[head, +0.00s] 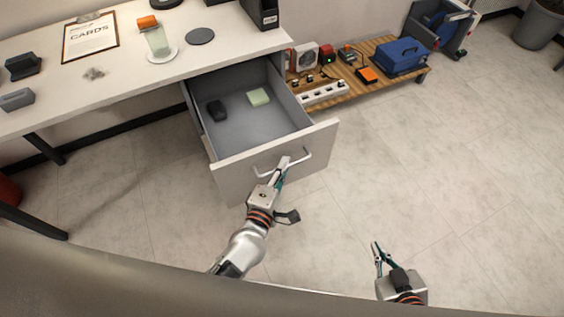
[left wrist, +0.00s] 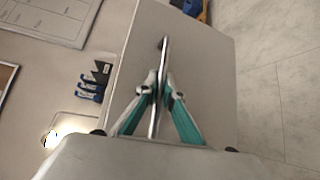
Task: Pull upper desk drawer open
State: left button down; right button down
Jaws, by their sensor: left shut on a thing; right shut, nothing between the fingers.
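The upper desk drawer (head: 230,158) is pulled well out from under the white desk (head: 120,70) in the head view. Its grey interior holds a dark object (head: 216,110) and a pale green block (head: 258,97). A curved metal handle (head: 300,161) is on its front; it also shows in the left wrist view (left wrist: 164,65). My left gripper (head: 281,171) is shut on the handle, and its fingers (left wrist: 160,92) pinch the bar from both sides in the left wrist view. My right gripper (head: 378,252) is shut and empty over the floor, right of the drawer.
A low wooden shelf (head: 350,90) with a power strip (head: 323,94), a blue case (head: 398,56) and other small items stands behind and right of the drawer. A clipboard (head: 90,38) and a jar (head: 157,42) are on the desk. The floor to the right is clear.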

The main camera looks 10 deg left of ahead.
pick_arm(q)
jog(key=c, duration=2.2)
grip_release()
jog(key=shift+o, duration=0.2)
jog(key=v, duration=1.2)
jog(key=shift+d, duration=0.1)
